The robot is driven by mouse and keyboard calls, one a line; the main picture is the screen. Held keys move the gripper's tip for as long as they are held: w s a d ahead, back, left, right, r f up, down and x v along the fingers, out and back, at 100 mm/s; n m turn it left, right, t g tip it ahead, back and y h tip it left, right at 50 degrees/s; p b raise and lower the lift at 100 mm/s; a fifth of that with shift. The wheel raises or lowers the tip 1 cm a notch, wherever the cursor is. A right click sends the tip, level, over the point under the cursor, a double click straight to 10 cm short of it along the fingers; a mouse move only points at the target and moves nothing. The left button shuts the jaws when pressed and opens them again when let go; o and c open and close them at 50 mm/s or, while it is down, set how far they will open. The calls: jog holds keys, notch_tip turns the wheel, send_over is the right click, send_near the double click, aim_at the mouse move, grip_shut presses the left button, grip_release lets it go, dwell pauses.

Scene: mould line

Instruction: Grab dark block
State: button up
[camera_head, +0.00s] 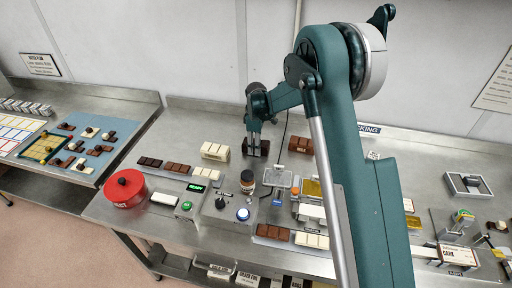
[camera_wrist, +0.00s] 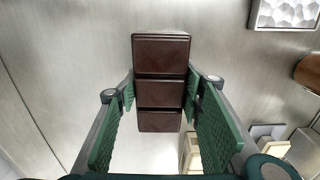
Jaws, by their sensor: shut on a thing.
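The dark block (camera_wrist: 161,93) is a dark brown bar with three segments, seen in the middle of the wrist view. My gripper (camera_wrist: 162,97) has one green pad on each side of it and is shut on it. In the head view the dark block (camera_head: 262,148) shows beside the tip of my gripper (camera_head: 252,147), at the back of the steel bench. I cannot tell whether the block touches the bench.
A cream block (camera_head: 215,151) stands just left of my gripper, and a brown block (camera_head: 300,145) stands to the right. A jar (camera_head: 247,181), a clear tray (camera_head: 278,178) and a red button drum (camera_head: 125,188) are nearer the front. The bench's back left is clear.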

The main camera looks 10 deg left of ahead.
jog(key=shift+r, duration=0.2)
jog(key=shift+r, duration=4.85)
